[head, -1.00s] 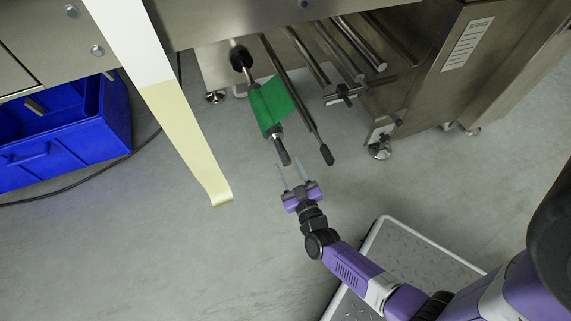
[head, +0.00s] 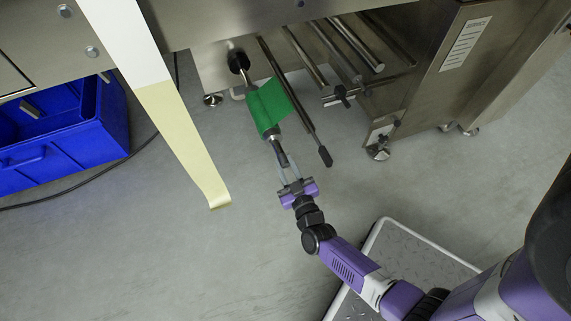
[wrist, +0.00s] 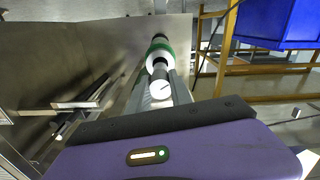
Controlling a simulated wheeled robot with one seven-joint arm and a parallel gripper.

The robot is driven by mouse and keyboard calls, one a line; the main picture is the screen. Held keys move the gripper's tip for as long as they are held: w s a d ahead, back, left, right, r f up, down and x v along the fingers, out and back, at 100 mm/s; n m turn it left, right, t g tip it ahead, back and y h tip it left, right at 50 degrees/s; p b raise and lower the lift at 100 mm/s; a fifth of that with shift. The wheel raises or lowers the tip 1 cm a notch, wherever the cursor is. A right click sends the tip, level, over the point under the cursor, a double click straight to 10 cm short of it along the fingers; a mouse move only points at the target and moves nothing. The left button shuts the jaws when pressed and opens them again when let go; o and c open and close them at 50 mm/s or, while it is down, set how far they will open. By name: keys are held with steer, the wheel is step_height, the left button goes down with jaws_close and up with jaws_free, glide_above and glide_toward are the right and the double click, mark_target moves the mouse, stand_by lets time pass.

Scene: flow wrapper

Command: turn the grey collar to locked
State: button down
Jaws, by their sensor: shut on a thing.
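The grey collar (head: 280,154) is at the near end of a shaft that carries a green film roll (head: 270,106). My gripper (head: 287,167) is shut on the collar, with one finger on each side of it. In the wrist view, the fingers (wrist: 160,92) flank the shaft end, which shows a pale round face (wrist: 160,90) with a dark line across it. The green roll (wrist: 160,46) with its white core lies beyond. The fingers partly hide the collar's sides. I cannot read any lock mark.
A rod with a dark handle (head: 325,157) runs close to the right of the roll. A cream film strip (head: 185,140) hangs to the left. A blue crate (head: 60,140) stands at far left. The steel machine (head: 440,75) is behind.

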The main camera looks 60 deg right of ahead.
steer(key=shift+m, duration=0.3)
steer(key=m, duration=0.5)
steer(key=shift+a+m+b, duration=0.1)
steer(key=shift+m+b, duration=0.2)
steer(key=shift+b, duration=0.05)
steer(key=m, duration=0.6)
steer(key=shift+b, duration=0.4)
steer(key=m, duration=0.6)
steer(key=shift+r+m, duration=0.1)
steer(key=shift+m, duration=0.2)
steer(key=m, duration=0.5)
steer(key=shift+m, duration=0.3)
steer(key=c, duration=1.2)
jaws_free()
steer(key=shift+o, duration=0.2)
